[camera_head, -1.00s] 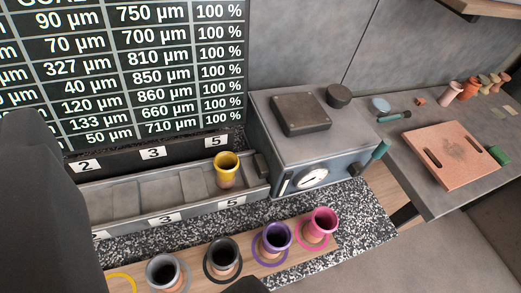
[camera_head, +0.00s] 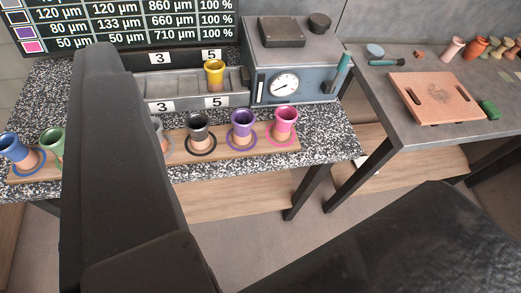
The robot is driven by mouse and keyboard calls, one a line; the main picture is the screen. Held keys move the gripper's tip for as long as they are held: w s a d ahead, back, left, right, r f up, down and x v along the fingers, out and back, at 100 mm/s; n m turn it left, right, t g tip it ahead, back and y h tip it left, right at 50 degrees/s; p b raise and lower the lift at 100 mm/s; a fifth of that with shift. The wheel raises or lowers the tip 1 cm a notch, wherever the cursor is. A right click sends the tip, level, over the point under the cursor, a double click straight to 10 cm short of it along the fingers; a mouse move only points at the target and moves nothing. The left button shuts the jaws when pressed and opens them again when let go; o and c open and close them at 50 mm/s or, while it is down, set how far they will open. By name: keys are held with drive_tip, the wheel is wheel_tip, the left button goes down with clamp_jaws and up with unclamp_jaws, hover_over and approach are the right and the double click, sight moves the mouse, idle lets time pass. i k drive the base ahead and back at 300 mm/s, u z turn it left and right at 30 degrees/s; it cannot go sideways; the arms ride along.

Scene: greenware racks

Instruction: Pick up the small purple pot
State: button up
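The small purple pot (camera_head: 242,124) stands upright on a wooden board, inside a purple ring. Its flared top is purple and its lower part is bare clay. My gripper (camera_head: 268,122) shows as two large dark fingers, one at the left and one at the lower right. They are wide apart, with nothing held between them. The purple pot shows in the gap, beyond the fingers and not touched by them.
A pink pot (camera_head: 285,122) stands right of the purple one, a black pot (camera_head: 198,132) left. A grey pot is partly hidden by my left finger. A yellow pot (camera_head: 214,72) sits in the grey rack behind, beside a gauge box (camera_head: 292,75). Floor in front is clear.

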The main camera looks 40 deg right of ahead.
sight(243, 119)
drive_tip(key=z, duration=0.1)
drive_tip(key=k, duration=0.1)
drive_tip(key=z, duration=0.45)
drive_tip(key=i, duration=0.75)
drive_tip(key=u, duration=1.75)
drive_tip(key=k, duration=0.8)
drive_tip(key=z, duration=1.2)
